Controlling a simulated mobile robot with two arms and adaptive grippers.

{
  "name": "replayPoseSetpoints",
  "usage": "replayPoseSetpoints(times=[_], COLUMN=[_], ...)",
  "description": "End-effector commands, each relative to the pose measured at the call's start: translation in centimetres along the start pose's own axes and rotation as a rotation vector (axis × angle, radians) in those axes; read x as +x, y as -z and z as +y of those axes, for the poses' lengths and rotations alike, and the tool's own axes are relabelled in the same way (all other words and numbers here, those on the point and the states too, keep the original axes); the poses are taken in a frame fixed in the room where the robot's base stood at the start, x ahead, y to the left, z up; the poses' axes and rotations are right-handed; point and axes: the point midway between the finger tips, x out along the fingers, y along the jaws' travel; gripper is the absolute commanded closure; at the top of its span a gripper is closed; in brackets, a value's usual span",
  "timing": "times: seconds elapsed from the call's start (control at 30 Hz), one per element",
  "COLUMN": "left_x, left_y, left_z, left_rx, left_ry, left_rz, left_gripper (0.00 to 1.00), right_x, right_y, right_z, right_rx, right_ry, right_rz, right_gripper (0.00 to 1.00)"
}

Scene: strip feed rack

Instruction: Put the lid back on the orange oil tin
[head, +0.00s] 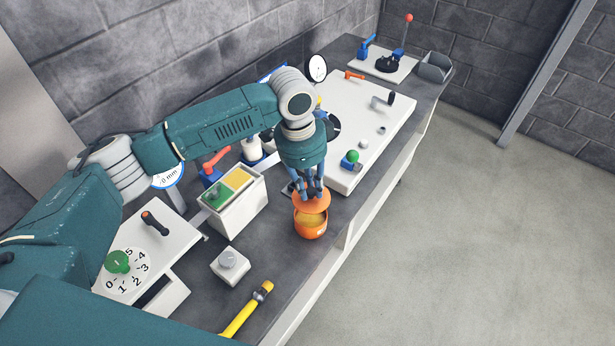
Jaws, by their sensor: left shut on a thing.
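The orange oil tin (311,232) stands near the front edge of the dark bench, with its yellowish inside showing at the top. The orange lid (313,207) is just above the tin's rear part and leaves the front of the opening uncovered. I cannot tell whether lid and rim touch. My left gripper (312,190) reaches down from above and is shut on the lid. The fingers hide part of the lid's top. My right gripper is not in view.
A white box with green and yellow compartments (236,217) stands left of the tin. A small white block with a grey knob (229,268) and a yellow-handled tool (240,318) lie nearer. A large white panel (350,115) with fittings is behind.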

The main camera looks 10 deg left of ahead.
Motion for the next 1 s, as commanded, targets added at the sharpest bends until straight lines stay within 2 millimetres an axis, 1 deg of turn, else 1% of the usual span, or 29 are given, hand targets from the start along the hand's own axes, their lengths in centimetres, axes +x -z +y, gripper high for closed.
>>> replayPoseSetpoints(times=[0.03, 0.33, 0.53, 0.6, 0.8, 1.0], left_x=[0.5, 2.7, 4.2, 4.4, 5.7, 6.0], left_y=[-0.1, -0.4, -0.6, -0.6, -0.8, -0.8], left_z=[0.0, -0.1, 0.0, 0.0, 0.0, 0.0], left_rx=[0.000, -0.002, -0.002, -0.003, -0.003, -0.003], left_ry=[0.001, 0.002, 0.001, -0.001, -0.001, 0.000], left_rz=[0.000, -0.001, -0.001, -0.001, -0.001, 0.000], left_gripper=[1.00, 1.00, 1.00, 1.00, 1.00, 1.00], right_x=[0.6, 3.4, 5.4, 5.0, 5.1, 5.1], right_y=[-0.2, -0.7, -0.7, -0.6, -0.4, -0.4], right_z=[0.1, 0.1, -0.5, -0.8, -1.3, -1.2], right_rx=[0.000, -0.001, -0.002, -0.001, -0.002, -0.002], right_ry=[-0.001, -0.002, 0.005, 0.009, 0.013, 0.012], right_rz=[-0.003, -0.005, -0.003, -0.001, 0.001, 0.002], right_gripper=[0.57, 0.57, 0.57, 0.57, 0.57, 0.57])
